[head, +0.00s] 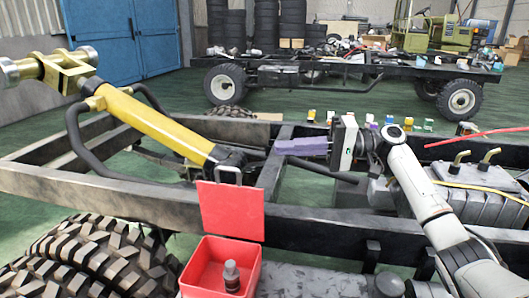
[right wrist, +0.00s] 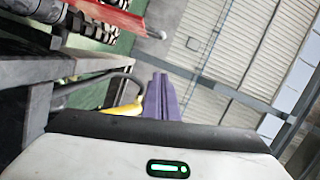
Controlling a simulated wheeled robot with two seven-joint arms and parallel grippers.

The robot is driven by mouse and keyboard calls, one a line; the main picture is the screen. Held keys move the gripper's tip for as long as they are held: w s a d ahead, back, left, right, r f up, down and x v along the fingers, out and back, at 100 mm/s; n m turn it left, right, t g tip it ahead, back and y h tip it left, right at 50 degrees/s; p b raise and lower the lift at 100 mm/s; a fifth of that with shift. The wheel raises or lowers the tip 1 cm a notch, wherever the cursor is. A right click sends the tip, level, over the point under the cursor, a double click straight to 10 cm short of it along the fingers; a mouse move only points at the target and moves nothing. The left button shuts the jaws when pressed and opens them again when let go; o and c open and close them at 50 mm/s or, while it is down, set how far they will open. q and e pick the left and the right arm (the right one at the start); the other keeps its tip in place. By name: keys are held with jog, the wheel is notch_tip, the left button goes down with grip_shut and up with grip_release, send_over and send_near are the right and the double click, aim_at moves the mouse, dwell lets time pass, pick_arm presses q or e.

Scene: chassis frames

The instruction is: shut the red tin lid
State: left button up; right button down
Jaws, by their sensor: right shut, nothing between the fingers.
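The red tin (head: 254,272) stands open on a grey surface at the bottom of the head view. Its red lid (head: 230,211) stands upright at the tin's far edge, with a metal loop above it. A small dark cylinder with a lighter band (head: 232,277) stands inside the tin. My right gripper (head: 281,147) has purple fingers, shut and empty. In the picture they are above and right of the lid, apart from it, pointing left. The shut fingers also show in the right wrist view (right wrist: 161,84). My left gripper is not in view.
A black chassis frame (head: 320,222) runs behind the tin. A yellow cylinder (head: 155,124) slants above the frame at left. A large tyre (head: 90,258) lies left of the tin. Grey tanks with hoses (head: 475,190) are at right. A second chassis (head: 330,77) stands at the back.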

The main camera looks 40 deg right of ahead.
jog(key=w+a+f, duration=0.1)
jog(key=w+a, duration=0.1)
jog(key=a, duration=0.8)
jog(key=shift+f, duration=0.25)
jog(key=shift+w+a, duration=0.1)
jog(key=shift+a, duration=0.05)
